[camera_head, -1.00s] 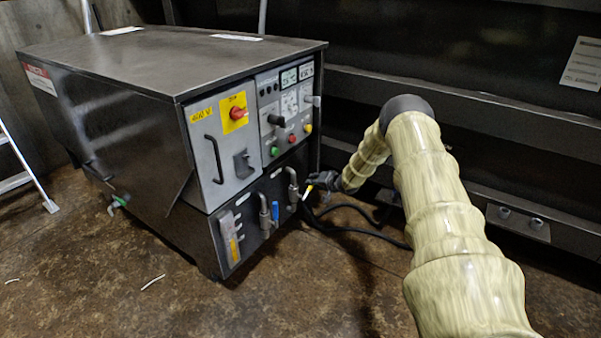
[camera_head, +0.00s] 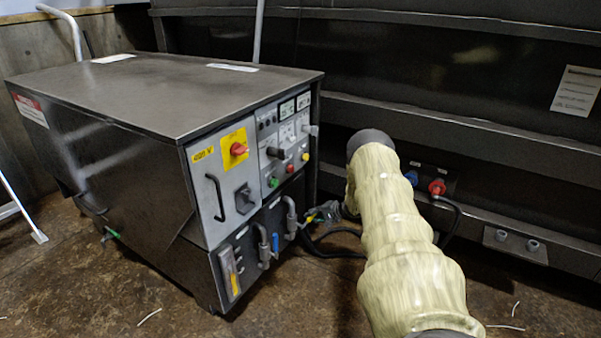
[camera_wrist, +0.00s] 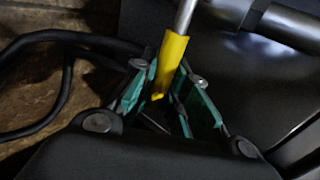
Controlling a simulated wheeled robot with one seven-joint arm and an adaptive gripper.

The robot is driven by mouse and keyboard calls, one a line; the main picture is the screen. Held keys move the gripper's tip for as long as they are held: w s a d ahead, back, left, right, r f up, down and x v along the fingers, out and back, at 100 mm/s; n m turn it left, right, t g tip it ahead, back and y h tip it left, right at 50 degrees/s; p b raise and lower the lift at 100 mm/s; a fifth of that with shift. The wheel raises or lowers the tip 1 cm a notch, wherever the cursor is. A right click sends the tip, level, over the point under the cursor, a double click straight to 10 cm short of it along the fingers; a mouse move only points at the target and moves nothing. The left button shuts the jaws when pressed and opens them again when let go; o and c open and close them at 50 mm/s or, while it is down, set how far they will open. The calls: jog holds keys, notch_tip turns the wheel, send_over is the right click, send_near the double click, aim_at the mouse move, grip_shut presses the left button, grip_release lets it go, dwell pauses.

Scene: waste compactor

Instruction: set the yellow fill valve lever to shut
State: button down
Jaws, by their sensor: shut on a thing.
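The yellow fill valve lever (camera_wrist: 171,62) has a yellow sleeve on a grey metal rod and shows in the wrist view between the green pads of my gripper (camera_wrist: 166,88). My gripper is shut on the sleeve. In the head view my gripper (camera_head: 326,211) is at the lower right of the cabinet front, beside a grey pipe (camera_head: 291,216). Only a small bit of the yellow lever (camera_head: 309,217) shows there. The valve body and any position marks are too small or hidden to read.
A blue handle (camera_head: 276,244) sits left of my gripper. Black cables (camera_head: 330,250) run below it. Red (camera_head: 437,187) and blue (camera_head: 411,177) connectors are on the back wall.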

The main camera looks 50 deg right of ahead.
dwell(0.4)
jog(key=c, duration=1.5)
grip_release()
jog(key=shift+o, duration=0.6)
jog(key=shift+d+f, duration=0.1)
jog(key=shift+f, duration=0.1)
jog(key=shift+s, duration=0.1)
jog(key=v, duration=1.1)
jog(key=shift+s+r, duration=0.2)
jog(key=shift+s, duration=0.15)
jog(key=shift+d+f, duration=0.1)
jog(key=shift+d, duration=0.1)
